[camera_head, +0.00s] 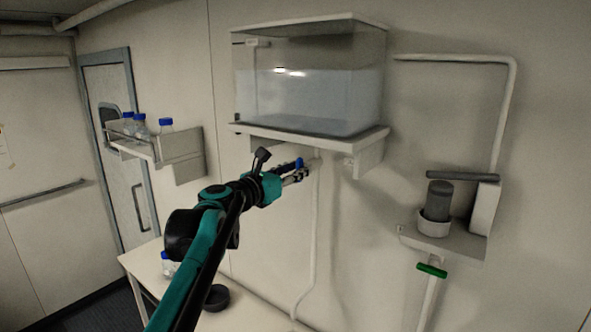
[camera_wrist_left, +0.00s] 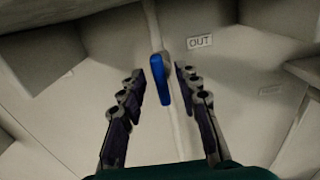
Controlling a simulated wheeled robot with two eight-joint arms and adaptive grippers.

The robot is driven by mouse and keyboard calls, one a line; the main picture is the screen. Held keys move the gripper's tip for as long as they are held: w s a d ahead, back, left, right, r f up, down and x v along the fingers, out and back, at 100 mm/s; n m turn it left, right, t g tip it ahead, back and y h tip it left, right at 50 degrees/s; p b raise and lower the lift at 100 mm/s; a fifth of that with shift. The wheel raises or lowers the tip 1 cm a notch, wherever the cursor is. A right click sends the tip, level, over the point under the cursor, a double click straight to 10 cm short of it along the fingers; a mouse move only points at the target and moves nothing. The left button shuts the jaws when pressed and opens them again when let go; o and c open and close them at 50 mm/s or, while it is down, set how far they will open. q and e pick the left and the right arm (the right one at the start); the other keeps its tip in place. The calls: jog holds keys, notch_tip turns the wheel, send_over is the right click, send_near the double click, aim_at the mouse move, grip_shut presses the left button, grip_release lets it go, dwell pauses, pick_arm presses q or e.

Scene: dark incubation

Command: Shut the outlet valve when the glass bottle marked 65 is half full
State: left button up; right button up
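The blue valve handle (camera_head: 299,163) is on the pipe under the water tank. In the left wrist view the blue handle (camera_wrist_left: 159,84) stands upright between my left gripper's fingertips, beside an "OUT" label (camera_wrist_left: 199,41). My left gripper (camera_head: 300,174) is open around the handle, with a gap on each side. The clear tank (camera_head: 310,100) holds water to over half its height. A glass bottle (camera_head: 168,265) stands on the low table, partly hidden by my left arm. Its marking and fill level cannot be read. My right gripper is out of view.
Several blue-capped bottles (camera_head: 139,124) stand on a wall shelf (camera_head: 185,155) at the left. A dark round object (camera_head: 216,297) lies on the low table (camera_head: 255,315). At the right, a bracket (camera_head: 450,241) holds a dark cylinder (camera_head: 438,200), with a green handle (camera_head: 432,270) below.

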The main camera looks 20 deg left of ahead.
pick_arm(q)
grip_shut()
jog(key=shift+m, duration=0.3)
jog(key=m, duration=0.5)
jog(key=m+p, duration=0.1)
jog(key=m, duration=0.5)
jog(key=m+p, duration=0.1)
jog(key=m, duration=0.5)
jog(key=shift+s+d+f, duration=0.1)
jog(key=shift+d+f, duration=0.2)
jog(key=shift+m, duration=0.3)
dwell(0.3)
